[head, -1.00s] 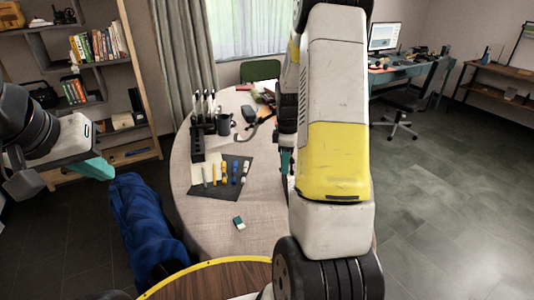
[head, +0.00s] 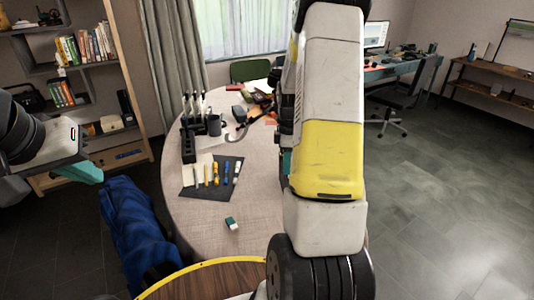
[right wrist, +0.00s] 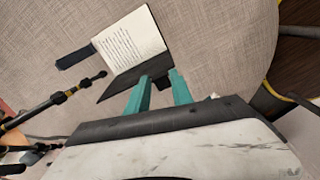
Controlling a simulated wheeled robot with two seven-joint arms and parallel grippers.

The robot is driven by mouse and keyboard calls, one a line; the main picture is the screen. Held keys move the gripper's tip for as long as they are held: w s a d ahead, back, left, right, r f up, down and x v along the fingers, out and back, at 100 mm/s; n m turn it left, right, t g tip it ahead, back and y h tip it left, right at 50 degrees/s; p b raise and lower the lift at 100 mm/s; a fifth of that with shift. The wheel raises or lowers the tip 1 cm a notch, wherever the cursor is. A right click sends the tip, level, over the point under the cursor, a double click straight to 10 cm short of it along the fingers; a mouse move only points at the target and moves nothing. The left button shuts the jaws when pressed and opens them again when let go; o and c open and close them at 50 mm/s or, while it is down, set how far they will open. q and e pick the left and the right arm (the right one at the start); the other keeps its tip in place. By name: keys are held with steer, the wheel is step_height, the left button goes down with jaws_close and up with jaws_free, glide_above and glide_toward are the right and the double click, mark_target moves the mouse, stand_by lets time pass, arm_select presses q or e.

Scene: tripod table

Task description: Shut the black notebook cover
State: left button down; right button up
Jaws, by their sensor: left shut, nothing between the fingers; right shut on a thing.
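The notebook lies open on the table in the right wrist view, with a white page of writing (right wrist: 128,45) and a dark cover (right wrist: 128,80) spread on the near side. My right gripper (right wrist: 160,92) has its teal fingers at the edge of the dark cover, shut on it as far as I can tell; a dark piece shows between the fingertips. In the head view my right arm hides the notebook, and only a teal sliver of that gripper shows. My left gripper (head: 82,172) is shut and empty at the left, away from the table.
The round cloth-covered table (head: 205,235) holds a dark mat (head: 200,190) with several markers, a small eraser (head: 231,223), a black rack (head: 188,145) and a mug (head: 214,125). A dark block (right wrist: 75,58) lies beside the notebook.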

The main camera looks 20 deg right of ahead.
steer(key=shift+s+d+f, duration=0.15)
steer(key=shift+s+d, duration=0.3)
steer(key=shift+d, duration=0.35)
steer(key=shift+s+d+f, duration=0.15)
steer(key=shift+s+d, duration=0.25)
steer(key=shift+d, duration=0.35)
steer(key=o, duration=0.7)
steer(key=shift+c, duration=0.2)
steer(key=shift+w+r, duration=0.1)
steer(key=shift+r, duration=0.05)
step_height(320, 180, up, 8)
stand_by(0.6)
stand_by(0.3)
